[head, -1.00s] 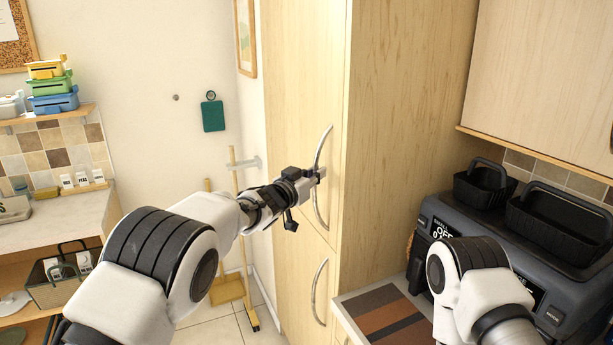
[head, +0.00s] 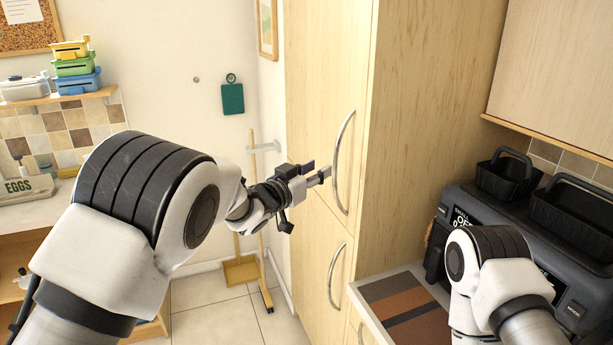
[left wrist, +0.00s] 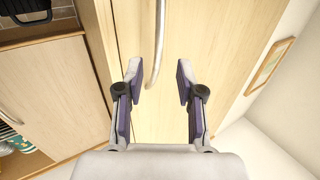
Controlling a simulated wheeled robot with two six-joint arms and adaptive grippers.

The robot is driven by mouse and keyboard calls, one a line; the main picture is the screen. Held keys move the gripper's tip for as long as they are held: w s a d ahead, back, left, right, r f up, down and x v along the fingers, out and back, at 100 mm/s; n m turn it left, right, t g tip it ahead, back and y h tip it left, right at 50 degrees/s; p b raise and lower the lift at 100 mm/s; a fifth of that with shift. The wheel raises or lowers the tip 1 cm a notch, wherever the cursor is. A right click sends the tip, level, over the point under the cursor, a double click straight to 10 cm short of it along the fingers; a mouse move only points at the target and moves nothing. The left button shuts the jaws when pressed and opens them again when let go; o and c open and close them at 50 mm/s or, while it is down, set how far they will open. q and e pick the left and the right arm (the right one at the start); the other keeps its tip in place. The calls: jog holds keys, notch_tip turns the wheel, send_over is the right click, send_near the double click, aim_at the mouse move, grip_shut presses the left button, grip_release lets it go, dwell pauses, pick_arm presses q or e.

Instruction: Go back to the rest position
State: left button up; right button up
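My left gripper (head: 316,172) is in front of the tall wooden cabinet (head: 410,120), just left of the upper curved metal handle (head: 338,165). In the left wrist view my left gripper (left wrist: 160,80) is open, its two fingers spread with nothing gripped. There the handle (left wrist: 159,40) runs down between the fingertips, nearer the left finger; contact is not visible. The upper cabinet door looks closed. My right arm shows at the lower right of the head view, but its gripper is out of view.
A dark appliance (head: 470,225) with black baskets (head: 508,178) on top stands on the right counter, close to my right arm. A striped mat (head: 400,310) lies there. A broom and dustpan (head: 241,270) stand by the wall. A lower handle (head: 336,278) protrudes from the cabinet.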

pick_arm(q)
jog(key=v, duration=0.3)
jog(key=shift+s+a, duration=0.25)
jog(key=shift+f, duration=0.1)
